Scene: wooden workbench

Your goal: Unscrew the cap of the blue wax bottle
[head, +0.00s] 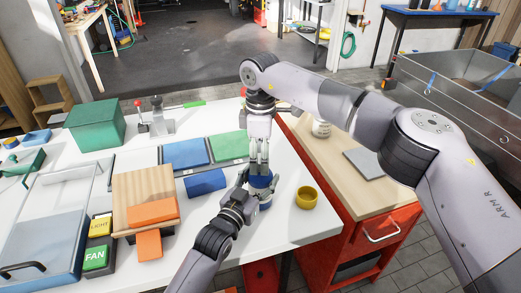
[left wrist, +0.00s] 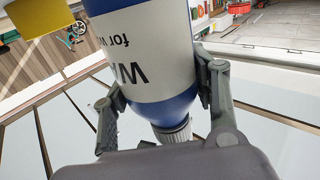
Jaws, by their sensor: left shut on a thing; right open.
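The blue wax bottle (head: 262,182) stands near the right end of the white bench, mostly hidden by my grippers. In the left wrist view the bottle (left wrist: 150,60) is blue with a white label, upside down in the picture. Its grey ribbed cap (left wrist: 174,133) shows at the bottom of that view. My left gripper (head: 252,187) is shut on the bottle's body, one finger on each side. My right gripper (head: 260,172) points down over the bottle's top, with its fingers open. Whether they touch the cap is hidden.
A yellow cup (head: 306,198) stands just right of the bottle. A blue block (head: 205,182) and blue and green panels (head: 186,153) lie to its left. A wooden board (head: 135,186) with orange blocks is further left. A red cabinet (head: 372,222) adjoins the bench on the right.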

